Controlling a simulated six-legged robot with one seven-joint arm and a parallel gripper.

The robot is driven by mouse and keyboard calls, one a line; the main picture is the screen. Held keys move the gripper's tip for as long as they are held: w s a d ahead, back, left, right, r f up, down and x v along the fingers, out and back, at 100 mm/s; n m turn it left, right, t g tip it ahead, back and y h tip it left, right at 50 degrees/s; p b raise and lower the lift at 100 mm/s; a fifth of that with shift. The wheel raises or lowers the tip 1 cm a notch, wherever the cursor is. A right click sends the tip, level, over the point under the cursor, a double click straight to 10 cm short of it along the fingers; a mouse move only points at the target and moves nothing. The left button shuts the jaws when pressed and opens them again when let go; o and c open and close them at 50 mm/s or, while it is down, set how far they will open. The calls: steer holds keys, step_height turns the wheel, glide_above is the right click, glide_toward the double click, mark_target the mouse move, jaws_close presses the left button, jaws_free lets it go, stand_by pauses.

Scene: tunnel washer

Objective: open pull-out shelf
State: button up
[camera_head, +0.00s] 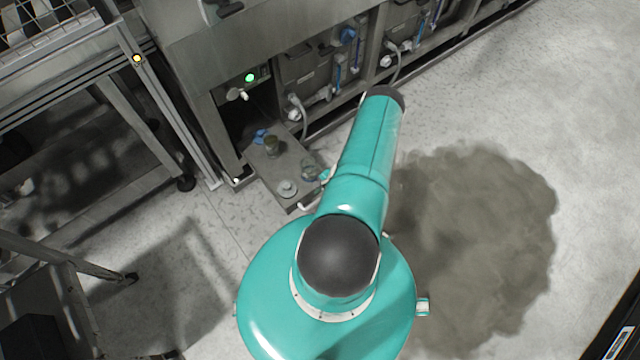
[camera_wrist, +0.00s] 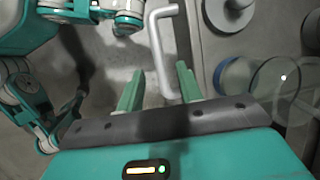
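The pull-out shelf (camera_head: 268,172) is a grey metal tray low at the machine's front in the head view, sticking out of its bay. In the head view my arm hides most of the gripper.
A wheeled metal frame (camera_head: 128,95) stands to the left. The floor at the right is open, with a large dark stain (camera_head: 480,240).

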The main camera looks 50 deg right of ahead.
steer(key=v, duration=1)
steer(key=shift+r, duration=0.25)
steer(key=shift+s+d, duration=0.1)
steer(key=shift+d, duration=0.1)
